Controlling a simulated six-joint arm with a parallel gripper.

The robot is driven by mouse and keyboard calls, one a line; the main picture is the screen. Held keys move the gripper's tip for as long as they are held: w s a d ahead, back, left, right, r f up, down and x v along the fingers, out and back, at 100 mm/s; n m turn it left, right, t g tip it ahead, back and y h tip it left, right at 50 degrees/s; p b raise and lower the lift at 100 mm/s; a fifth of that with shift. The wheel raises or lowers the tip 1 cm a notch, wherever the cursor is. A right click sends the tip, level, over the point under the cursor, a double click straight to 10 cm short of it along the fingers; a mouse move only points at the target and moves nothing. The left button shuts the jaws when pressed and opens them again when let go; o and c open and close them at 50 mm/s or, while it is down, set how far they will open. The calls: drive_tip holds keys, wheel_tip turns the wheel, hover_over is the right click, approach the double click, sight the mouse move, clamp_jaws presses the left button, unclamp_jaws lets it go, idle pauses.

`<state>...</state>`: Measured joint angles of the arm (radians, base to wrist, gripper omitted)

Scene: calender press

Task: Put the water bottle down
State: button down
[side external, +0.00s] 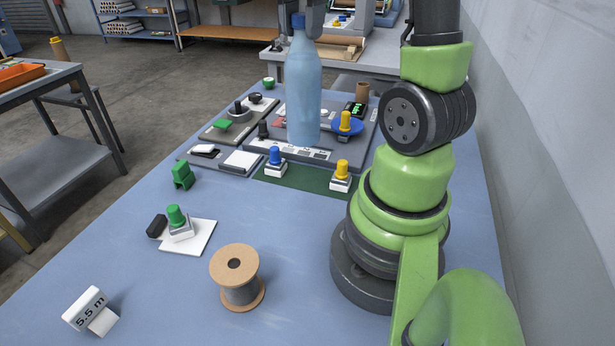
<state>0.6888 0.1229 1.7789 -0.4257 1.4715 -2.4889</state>
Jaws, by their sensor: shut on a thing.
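The water bottle (303,95) is clear blue with a blue cap and stands upright in the picture. My gripper (312,22) is at the top edge of the view, shut on the bottle near its cap and neck. Most of the gripper is cut off by the frame. The bottle's base is in front of the grey control panel (334,140) on the blue table. I cannot tell whether the base touches the panel or hangs above it.
Blue, yellow (342,172) and green (176,217) buttons surround the area. A wire spool (237,278) and a "5.5 m" sign (88,308) stand on the front of the blue table (150,285). Its middle left has clear room. A wall borders the right.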

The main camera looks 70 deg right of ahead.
sight(307, 83)
drive_tip(key=shift+s+d+f, duration=0.1)
drive_tip(key=shift+s+d, duration=0.15)
drive_tip(key=shift+s, duration=0.05)
drive_tip(key=shift+m, duration=0.3)
wheel_tip(307, 83, down, 10)
drive_tip(key=shift+r, duration=0.1)
drive_tip(key=c, duration=0.7)
unclamp_jaws()
drive_tip(key=shift+c, duration=0.2)
